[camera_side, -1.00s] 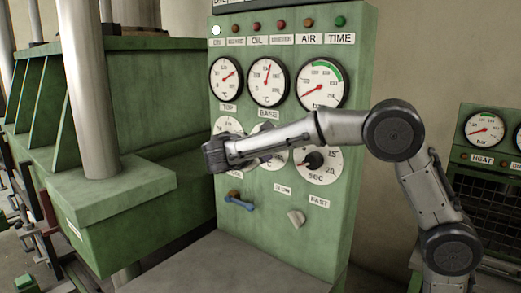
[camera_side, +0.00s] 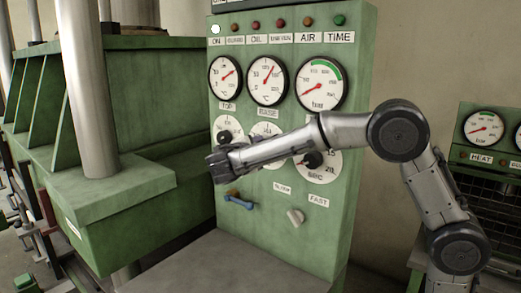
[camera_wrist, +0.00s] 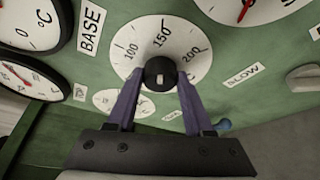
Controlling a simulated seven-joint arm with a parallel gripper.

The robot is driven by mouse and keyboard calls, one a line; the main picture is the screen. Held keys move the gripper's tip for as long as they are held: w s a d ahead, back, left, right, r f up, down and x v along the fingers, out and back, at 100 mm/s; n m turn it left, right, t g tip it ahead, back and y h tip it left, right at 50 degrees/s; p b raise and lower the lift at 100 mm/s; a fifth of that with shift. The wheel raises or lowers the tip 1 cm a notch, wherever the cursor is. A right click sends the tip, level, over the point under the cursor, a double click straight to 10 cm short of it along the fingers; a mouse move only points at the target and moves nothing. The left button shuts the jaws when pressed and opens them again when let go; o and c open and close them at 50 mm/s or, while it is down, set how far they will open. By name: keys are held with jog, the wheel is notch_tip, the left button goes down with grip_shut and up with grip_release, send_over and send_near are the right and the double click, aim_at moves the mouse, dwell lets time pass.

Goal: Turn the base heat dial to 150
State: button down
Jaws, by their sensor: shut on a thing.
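The base heat dial (camera_wrist: 187,40) is a white round face marked 100, 150 and 200 in the wrist view. Its black knob (camera_wrist: 160,72) sits at the lower middle of the face, with a small pale mark on its front. I cannot tell for certain where its pointer stands. My gripper (camera_wrist: 160,76) is shut on this knob, with one purple finger on each side. In the side view the base dial (camera_side: 265,129) is mostly hidden behind my arm, and the fingers and the knob cannot be made out.
The top dial (camera_side: 228,124) is on the left with its black knob showing; the time dial (camera_side: 325,168) is on the right. A blue lever (camera_side: 238,203) and a pale switch (camera_side: 296,216) sit below. Gauges, including the base gauge (camera_side: 267,80), stand above. A press (camera_side: 150,200) stands at left.

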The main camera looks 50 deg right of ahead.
jog(key=shift+c, duration=1.4)
grip_release()
jog(key=v, duration=1.4)
jog(key=shift+d, duration=0.15)
jog(key=s+d+f+m+g+y, duration=0.2)
jog(key=s+d+f+y, duration=0.2)
jog(key=s+d, duration=0.35)
jog(key=s+a+f+m+t+y, duration=0.1)
jog(key=s+a+f+m+y, duration=0.1)
jog(key=s+f+y, duration=0.3)
jog(key=s+a+f+m+t+y, duration=0.1)
jog(key=s+a+f+m+y, duration=0.2)
jog(key=s, duration=1)
notch_tip(320, 180, down, 3)
jog(key=m+y, duration=0.2)
jog(key=y, duration=0.1)
jog(key=shift+s, duration=0.15)
